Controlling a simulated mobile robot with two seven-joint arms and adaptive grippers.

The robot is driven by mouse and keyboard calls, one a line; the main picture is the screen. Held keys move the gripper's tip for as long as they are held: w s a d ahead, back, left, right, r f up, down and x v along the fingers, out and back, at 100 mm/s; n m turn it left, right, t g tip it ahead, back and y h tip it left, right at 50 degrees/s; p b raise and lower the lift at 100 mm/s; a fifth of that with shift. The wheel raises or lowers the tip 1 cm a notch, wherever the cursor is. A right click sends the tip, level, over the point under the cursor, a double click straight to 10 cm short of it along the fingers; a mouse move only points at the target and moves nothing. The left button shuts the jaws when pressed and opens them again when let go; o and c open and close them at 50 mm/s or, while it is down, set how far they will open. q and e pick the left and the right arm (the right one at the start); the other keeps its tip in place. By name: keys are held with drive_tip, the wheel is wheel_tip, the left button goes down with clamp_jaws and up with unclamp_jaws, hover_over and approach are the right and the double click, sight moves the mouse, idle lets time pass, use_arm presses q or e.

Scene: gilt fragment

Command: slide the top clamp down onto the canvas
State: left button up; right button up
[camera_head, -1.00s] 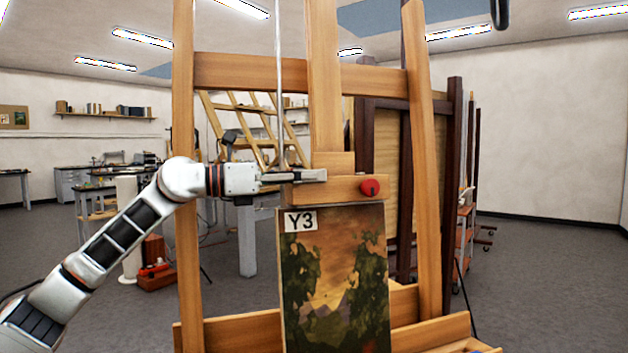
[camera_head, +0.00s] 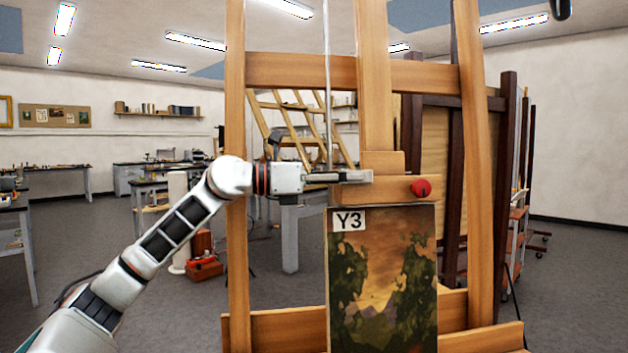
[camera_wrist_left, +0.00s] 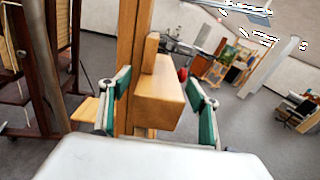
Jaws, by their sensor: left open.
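The top clamp (camera_head: 391,190) is a wooden block with a red knob (camera_head: 421,188) on the easel's middle mast. The canvas (camera_head: 382,285), a landscape painting labelled Y3, stands upright just below it. I cannot tell whether the clamp's underside touches the canvas's top edge. My left gripper (camera_head: 352,177) is at the clamp's left end. In the left wrist view my left gripper (camera_wrist_left: 160,104) is open, with one green-padded finger on each side of the clamp block (camera_wrist_left: 157,101). Whether the pads touch the wood is unclear. My right gripper is out of view.
The easel's left upright (camera_head: 236,200) stands behind my left arm, with its crossbar (camera_head: 300,72) above. A thin vertical rod (camera_head: 328,90) runs close to my gripper. Dark easels (camera_head: 505,180) stand behind on the right. Workbenches are farther back.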

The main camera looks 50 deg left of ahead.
use_arm(q)
drive_tip(key=v, duration=1.1)
idle(0.5)
